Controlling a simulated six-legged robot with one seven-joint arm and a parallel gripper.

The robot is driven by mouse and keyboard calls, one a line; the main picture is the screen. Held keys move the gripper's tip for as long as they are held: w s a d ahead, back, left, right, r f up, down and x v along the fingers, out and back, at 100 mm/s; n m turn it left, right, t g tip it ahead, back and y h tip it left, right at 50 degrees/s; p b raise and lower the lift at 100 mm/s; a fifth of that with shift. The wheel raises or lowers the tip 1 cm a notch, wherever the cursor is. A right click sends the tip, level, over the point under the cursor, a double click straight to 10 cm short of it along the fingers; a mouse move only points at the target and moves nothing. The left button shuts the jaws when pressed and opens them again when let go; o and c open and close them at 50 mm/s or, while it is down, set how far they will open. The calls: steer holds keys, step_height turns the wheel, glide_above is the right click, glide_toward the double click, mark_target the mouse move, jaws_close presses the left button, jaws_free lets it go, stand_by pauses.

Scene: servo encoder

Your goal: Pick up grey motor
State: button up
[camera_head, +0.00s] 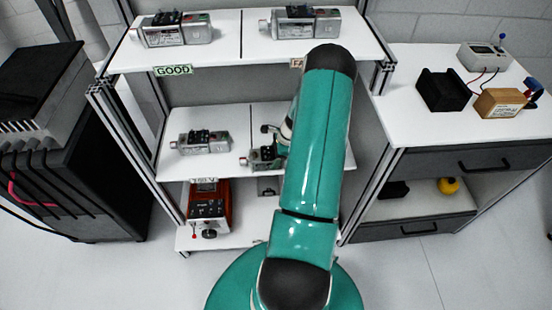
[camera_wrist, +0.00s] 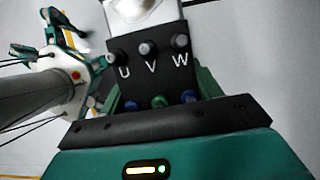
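Grey motors with dark tops stand on the shelf unit. On the middle shelf, one grey motor (camera_head: 204,142) is at the left, and another (camera_head: 262,156) is at the right beside my arm, partly hidden by it. Two more, at left (camera_head: 175,30) and right (camera_head: 303,22), are on the top shelf. The wrist view shows a grey motor's black terminal block (camera_wrist: 150,68) marked U V W, close to my gripper (camera_wrist: 158,92). Green finger parts show on both sides of the block. Their tips and any contact are hidden.
A GOOD label (camera_head: 173,70) is on the top shelf's edge. A red device (camera_head: 208,205) stands on the bottom shelf. The right-hand table (camera_head: 415,120) holds a black block (camera_head: 443,90), a meter (camera_head: 485,55) and a tan box (camera_head: 498,103). A dark cabinet (camera_head: 85,190) stands at left.

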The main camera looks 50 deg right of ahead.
steer(key=shift+d+r, duration=0.1)
steer(key=c, duration=0.7)
